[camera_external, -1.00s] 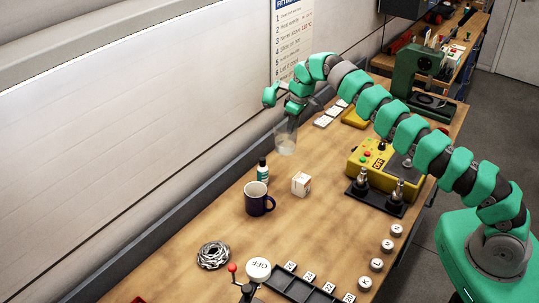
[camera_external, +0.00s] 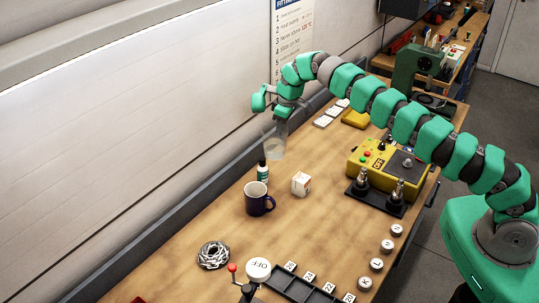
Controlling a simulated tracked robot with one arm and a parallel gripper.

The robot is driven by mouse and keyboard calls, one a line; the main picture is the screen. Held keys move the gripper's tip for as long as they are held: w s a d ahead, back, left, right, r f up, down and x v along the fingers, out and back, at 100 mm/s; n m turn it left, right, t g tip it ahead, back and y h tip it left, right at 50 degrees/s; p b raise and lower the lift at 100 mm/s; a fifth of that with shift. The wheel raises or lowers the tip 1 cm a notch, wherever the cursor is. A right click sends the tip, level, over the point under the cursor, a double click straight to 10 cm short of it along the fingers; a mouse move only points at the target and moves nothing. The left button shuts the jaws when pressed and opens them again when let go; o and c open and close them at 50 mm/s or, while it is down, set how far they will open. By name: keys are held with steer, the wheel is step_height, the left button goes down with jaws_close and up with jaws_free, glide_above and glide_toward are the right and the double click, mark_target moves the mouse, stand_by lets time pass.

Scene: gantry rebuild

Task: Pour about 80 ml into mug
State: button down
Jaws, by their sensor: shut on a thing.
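A dark blue mug (camera_external: 260,203) with a pale inside stands upright on the wooden bench, its handle toward the right. My gripper (camera_external: 280,108) is shut on a clear cup (camera_external: 274,145), which hangs below it in the air, beyond and above the mug. The cup looks close to upright. What is inside it is too faint to tell. The fingertips are partly hidden by the green arm parts and the cup.
A small bottle (camera_external: 262,172) stands just behind the mug, below the cup. A small white box (camera_external: 301,184) stands right of the mug. A yellow control box (camera_external: 372,160) stands further right. A coiled ring (camera_external: 213,255) lies at front left. The bench (camera_external: 215,215) is bare left of the mug.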

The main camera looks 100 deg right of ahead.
mark_target(268, 138)
steer(key=shift+w+a+r+g+h+b, duration=0.45)
steer(key=shift+a+r+g+h+b, duration=0.05)
steer(key=shift+a+r+h+b, duration=0.2)
steer(key=shift+w+a+g+h+b, duration=0.35)
steer(key=shift+h+b, duration=0.25)
steer(key=shift+b, duration=0.45)
steer(key=shift+w+a+b, duration=0.15)
steer(key=shift+a+b, duration=0.1)
steer(key=shift+b, duration=0.2)
steer(key=w+a+r+g+h+b, duration=0.2)
steer(key=w+a+g+h+b, duration=0.1)
steer(key=b, duration=0.4)
steer(key=shift+a+r+n+g+h, duration=0.2)
steer(key=shift+a+n+g+h, duration=0.2)
steer(key=shift+a+h, duration=0.65)
steer(key=shift+w+a+f+g+h+b, duration=0.25)
steer(key=shift+w+a+g+h+b, duration=0.25)
steer(key=shift+h+b, duration=0.45)
steer(key=shift+w+a+f+g+h+b, duration=0.2)
steer(key=shift+w+a+g+h+b, duration=0.3)
steer(key=shift+h, duration=0.6)
